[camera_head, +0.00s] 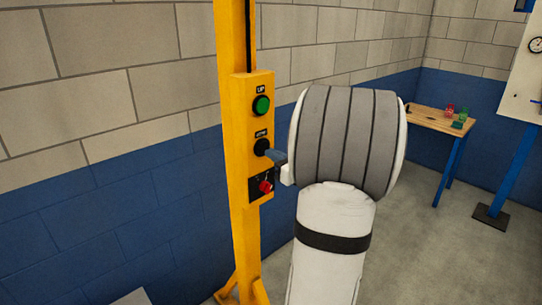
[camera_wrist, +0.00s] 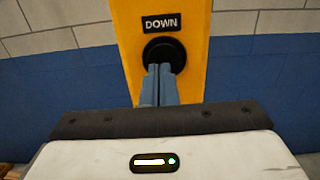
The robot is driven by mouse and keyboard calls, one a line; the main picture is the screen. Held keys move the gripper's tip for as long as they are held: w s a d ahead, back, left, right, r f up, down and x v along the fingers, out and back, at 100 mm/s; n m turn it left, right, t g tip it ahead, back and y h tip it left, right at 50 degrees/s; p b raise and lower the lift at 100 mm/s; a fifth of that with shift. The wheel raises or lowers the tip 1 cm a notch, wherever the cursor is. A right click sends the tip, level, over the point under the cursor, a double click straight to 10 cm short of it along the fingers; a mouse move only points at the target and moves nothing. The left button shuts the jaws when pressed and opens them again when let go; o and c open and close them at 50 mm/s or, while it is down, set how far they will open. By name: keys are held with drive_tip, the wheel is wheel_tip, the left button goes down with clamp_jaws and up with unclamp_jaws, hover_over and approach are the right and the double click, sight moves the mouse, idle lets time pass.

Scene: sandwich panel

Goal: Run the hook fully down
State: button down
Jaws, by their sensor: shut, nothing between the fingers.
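The yellow control post (camera_head: 239,130) carries a box with a green UP button (camera_head: 261,105) on top and a black DOWN button (camera_head: 262,147) below it. In the wrist view the black DOWN button (camera_wrist: 164,50) sits under its DOWN label. My gripper (camera_head: 272,154) is shut, with its blue fingers pointing at the DOWN button. In the wrist view the fingertips (camera_wrist: 160,70) overlap the button's lower part. They are at or very near its face; I cannot tell whether it is pressed. The hook is not in view.
A red knob (camera_head: 266,187) on a black plate sits just below the DOWN button, close under my fingers. A wooden table (camera_head: 425,118) with small red and green items stands at the back right, beside a white board (camera_head: 522,75). The floor between is clear.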

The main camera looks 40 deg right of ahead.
drive_tip(key=s+d+b, duration=0.1)
drive_tip(key=s+b, duration=0.1)
drive_tip(key=s, duration=0.9)
drive_tip(key=shift+d+f, duration=0.15)
idle(0.3)
